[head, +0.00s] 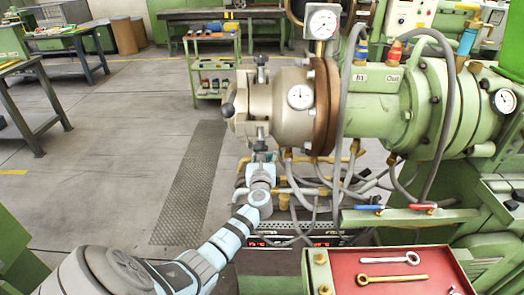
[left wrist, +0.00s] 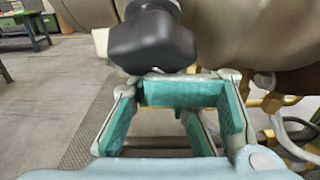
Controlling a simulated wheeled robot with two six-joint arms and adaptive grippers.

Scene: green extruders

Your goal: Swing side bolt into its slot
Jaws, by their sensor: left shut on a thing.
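The extruder's metal head (head: 268,100) carries bolts with black knobs. One bolt stands upright at its top (head: 262,70), one dark knob sticks out at its left end (head: 228,109), and one bolt hangs at its lower side (head: 260,146). In the left wrist view a big black knob (left wrist: 152,40) fills the space just beyond the teal fingers (left wrist: 185,90). The fingers partly hide the contact, and the slot cannot be made out. My right gripper is not in view.
A brown flange (head: 325,105) and green barrel (head: 375,112) continue to the right. Hoses and brass fittings (head: 300,185) hang below, close to the gripper's right. A red tray (head: 435,270) with wrenches lies at lower right. The floor (head: 120,130) at left is free.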

